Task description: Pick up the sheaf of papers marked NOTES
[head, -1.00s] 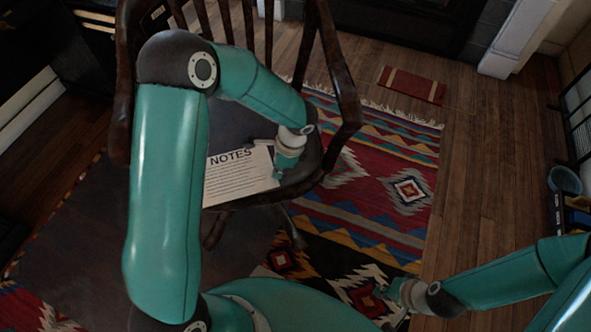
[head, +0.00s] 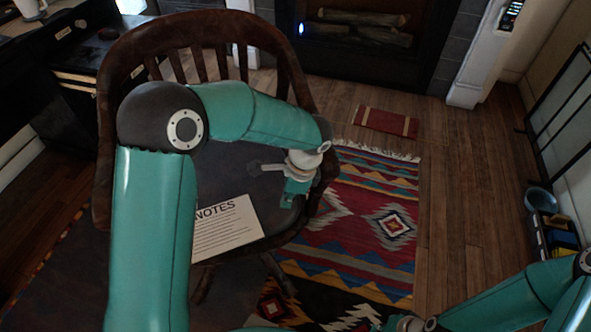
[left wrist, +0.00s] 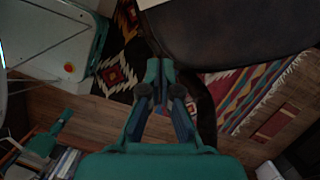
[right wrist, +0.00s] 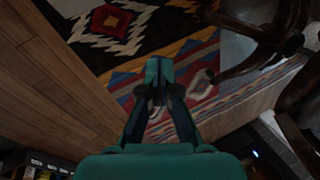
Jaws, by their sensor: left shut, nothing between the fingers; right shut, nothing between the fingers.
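The white sheaf of papers marked NOTES (head: 228,228) lies flat on the dark seat of the wooden chair. My left upper arm hides its left end in the head view. My left gripper (head: 289,200) is to the right of and a little behind the papers, near the chair's right armrest, apart from them. My right gripper (head: 388,325) is at the bottom edge of the head view, far from the papers. In the right wrist view its fingers (right wrist: 159,66) are shut and empty.
The chair's curved back and armrests (head: 290,70) surround the seat (head: 235,175). A patterned rug (head: 375,225) and a small red mat (head: 387,121) lie on the wooden floor to the right. A fireplace (head: 370,35) is behind; a blue bowl (head: 540,200) is at far right.

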